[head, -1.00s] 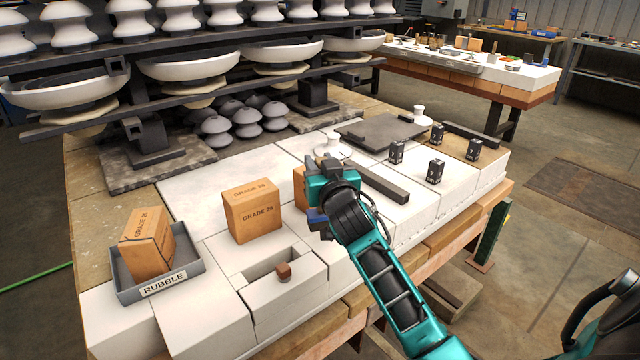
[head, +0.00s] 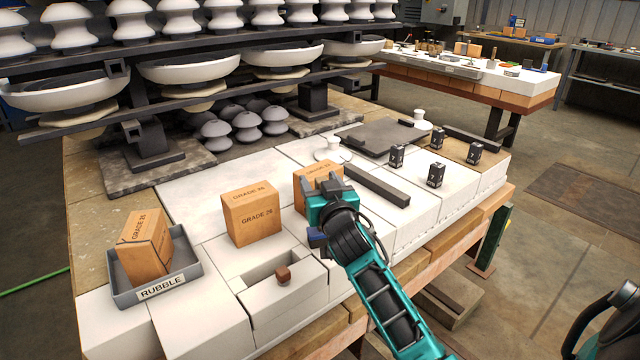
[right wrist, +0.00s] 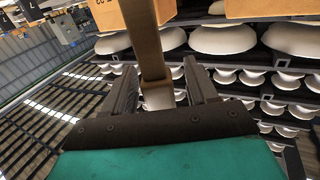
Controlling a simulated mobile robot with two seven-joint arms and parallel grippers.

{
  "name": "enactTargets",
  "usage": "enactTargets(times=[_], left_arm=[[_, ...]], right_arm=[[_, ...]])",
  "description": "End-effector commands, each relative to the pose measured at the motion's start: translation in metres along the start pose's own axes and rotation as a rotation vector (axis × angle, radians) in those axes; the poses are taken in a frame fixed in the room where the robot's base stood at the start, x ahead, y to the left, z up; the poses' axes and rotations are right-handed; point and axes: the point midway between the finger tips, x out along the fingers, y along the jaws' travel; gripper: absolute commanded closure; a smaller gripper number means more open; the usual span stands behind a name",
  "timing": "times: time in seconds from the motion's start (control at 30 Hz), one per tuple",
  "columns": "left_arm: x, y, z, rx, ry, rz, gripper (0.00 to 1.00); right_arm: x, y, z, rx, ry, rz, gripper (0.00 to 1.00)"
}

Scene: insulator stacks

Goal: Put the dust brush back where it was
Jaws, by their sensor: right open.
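I cannot make out the dust brush for sure in the head view. My right gripper (head: 322,184) is open in front of a third orange box (head: 312,174), which it partly hides. In the right wrist view a long brown bar (right wrist: 147,40) runs down from the top to the space between the open fingers (right wrist: 163,90). It may be the brush handle, but I cannot tell, nor whether the fingers touch it. A small brown block (head: 283,273) sits in a slot in the white blocks.
Another GRADE 26 box (head: 251,213) stands left of my gripper. A grey RUBBLE tray (head: 190,275) holds a tilted box (head: 144,247). A dark bar (head: 376,184) and several small black blocks (head: 436,174) lie to the right. Shelves of insulators (head: 190,66) stand behind.

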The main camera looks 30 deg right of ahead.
Motion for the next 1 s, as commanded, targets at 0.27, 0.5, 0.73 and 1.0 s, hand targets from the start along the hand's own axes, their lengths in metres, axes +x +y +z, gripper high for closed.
enactTargets(times=[0.27,0.5,0.73,1.0], left_arm=[[-0.001,-0.003,0.000,0.001,-0.001,-0.005,0.57],[-0.002,-0.004,0.000,0.003,-0.003,-0.009,0.57],[-0.003,-0.004,-0.001,0.003,-0.002,-0.011,0.57],[-0.004,-0.004,0.001,0.003,-0.005,-0.011,0.57]], right_arm=[[-0.007,0.000,-0.002,0.000,-0.001,-0.001,0.43],[-0.052,0.000,-0.002,0.002,-0.003,0.000,0.43],[-0.096,0.000,-0.002,0.001,-0.002,0.001,0.43],[-0.119,0.000,-0.003,0.000,0.000,0.001,0.43]])
